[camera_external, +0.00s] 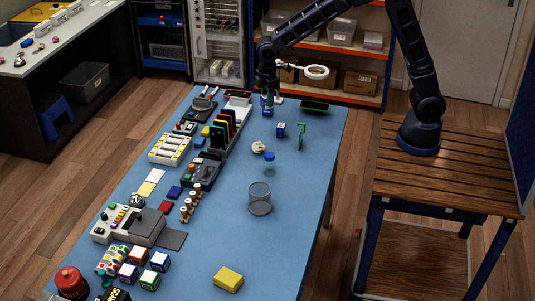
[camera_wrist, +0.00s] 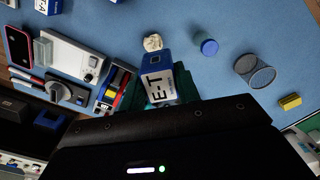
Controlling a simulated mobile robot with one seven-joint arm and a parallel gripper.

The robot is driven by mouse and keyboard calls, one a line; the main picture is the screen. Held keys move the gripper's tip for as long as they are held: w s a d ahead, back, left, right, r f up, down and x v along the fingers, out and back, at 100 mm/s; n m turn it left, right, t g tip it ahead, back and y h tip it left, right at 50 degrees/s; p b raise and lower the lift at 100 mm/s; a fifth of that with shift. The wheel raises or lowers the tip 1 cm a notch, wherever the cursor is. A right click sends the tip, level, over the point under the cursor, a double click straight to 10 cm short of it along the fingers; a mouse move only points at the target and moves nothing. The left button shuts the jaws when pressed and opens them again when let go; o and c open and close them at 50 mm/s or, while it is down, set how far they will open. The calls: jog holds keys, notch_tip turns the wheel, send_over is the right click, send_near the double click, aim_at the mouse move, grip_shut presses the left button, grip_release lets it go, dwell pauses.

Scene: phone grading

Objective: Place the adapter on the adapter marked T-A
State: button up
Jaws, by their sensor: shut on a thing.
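My gripper (camera_wrist: 160,101) is shut on a blue-and-white adapter block (camera_wrist: 157,86), held between green fingers in the wrist view. Its white face has large dark sideways lettering that includes a T. In the external view my gripper (camera_external: 267,94) points down at the far end of the blue table, with the held block (camera_external: 265,103) below it. The adapter marked T-A (camera_wrist: 48,6) is cut by the top left edge of the wrist view, apart from my gripper. A blue-and-white block (camera_external: 280,130) in the external view seems to be the same one.
A green stand (camera_external: 301,135) and a green tray (camera_external: 314,105) are at the right. A phone rack (camera_external: 225,128) lies left.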

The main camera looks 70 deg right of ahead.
jog(key=w+d+r+m, duration=0.1)
jog(key=w+d+m, duration=0.2)
jog(key=d, duration=0.6)
jog(key=w+d+m, duration=0.2)
jog(key=d+m, duration=0.1)
jog(key=d, duration=0.7)
jog(key=w+d+r+m, duration=0.1)
jog(key=w+d+m, duration=0.2)
jog(key=d, duration=0.6)
notch_tip(320, 180, down, 19)
jog(key=shift+s+d+f, duration=0.1)
jog(key=shift+f, duration=0.1)
jog(key=shift+f, duration=0.1)
jog(key=o, duration=1)
jog(key=shift+c, duration=0.2)
